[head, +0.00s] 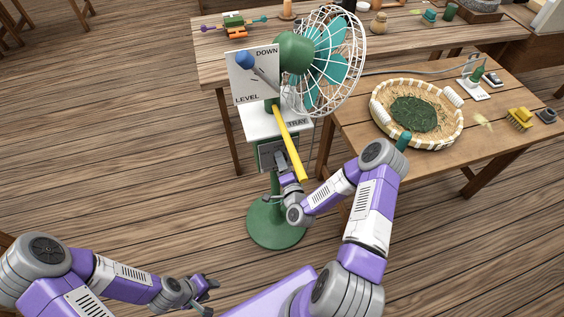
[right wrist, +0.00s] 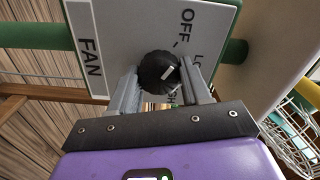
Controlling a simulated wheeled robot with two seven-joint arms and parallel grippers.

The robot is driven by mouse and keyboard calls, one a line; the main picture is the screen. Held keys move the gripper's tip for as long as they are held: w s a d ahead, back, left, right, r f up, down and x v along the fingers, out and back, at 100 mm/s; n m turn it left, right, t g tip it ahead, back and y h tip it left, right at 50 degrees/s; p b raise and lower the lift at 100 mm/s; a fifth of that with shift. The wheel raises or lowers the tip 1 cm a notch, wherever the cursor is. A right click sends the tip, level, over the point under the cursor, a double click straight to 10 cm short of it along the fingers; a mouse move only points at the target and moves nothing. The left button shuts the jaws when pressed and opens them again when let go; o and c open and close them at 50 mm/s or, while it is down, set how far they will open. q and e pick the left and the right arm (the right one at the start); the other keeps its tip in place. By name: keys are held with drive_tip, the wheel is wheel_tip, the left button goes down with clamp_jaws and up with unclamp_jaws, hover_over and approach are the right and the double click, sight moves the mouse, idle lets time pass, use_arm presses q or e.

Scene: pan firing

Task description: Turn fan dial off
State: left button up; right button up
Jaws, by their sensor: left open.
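The fan dial is a round black knob (right wrist: 158,72) with a white mark, on a light panel (right wrist: 112,30) labelled FAN, with OFF and a partly hidden LO beside the knob. In the head view my right gripper (head: 282,163) is at the box on the green fan stand, and the dial is hidden. My left gripper (head: 208,288) is open and empty, low over the floor.
The caged fan (head: 325,60) tops the stand, with a blue-knobbed lever (head: 244,58) and a yellow bar (head: 289,145) near my right gripper. A wooden table with a woven basket (head: 458,133) is to the right.

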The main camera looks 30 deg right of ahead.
drive_tip(key=o, duration=0.4)
drive_tip(key=shift+o, duration=0.2)
drive_tip(key=v, duration=0.7)
drive_tip(key=shift+s+p, duration=0.35)
drive_tip(key=shift+p, duration=0.1)
